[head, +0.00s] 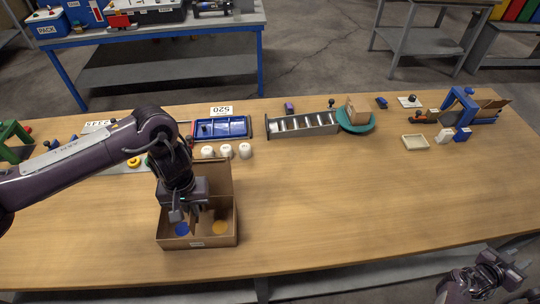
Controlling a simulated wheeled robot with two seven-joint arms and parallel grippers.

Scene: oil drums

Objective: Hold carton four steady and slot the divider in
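An open brown carton (225,240) stands near the front edge of the table, left of the middle, with a raised flap at its back. A blue round mark (182,229) and an orange round mark (221,227) show inside on its left and right sides. My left gripper (186,216) points down into the carton, over its left half. Its fingers are dark and small, and I cannot tell whether they hold anything. A divider is not clearly visible. My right gripper (497,277) is at the lower right, beyond the table's front edge, far from the carton; its finger state is unclear.
Several white round pieces (227,151) and a blue tray (221,128) lie behind the carton. A grey compartment rack (302,124) and a teal turntable (356,125) bearing a small box (358,110) stand further right. The wooden table (330,200) is clear right of the carton.

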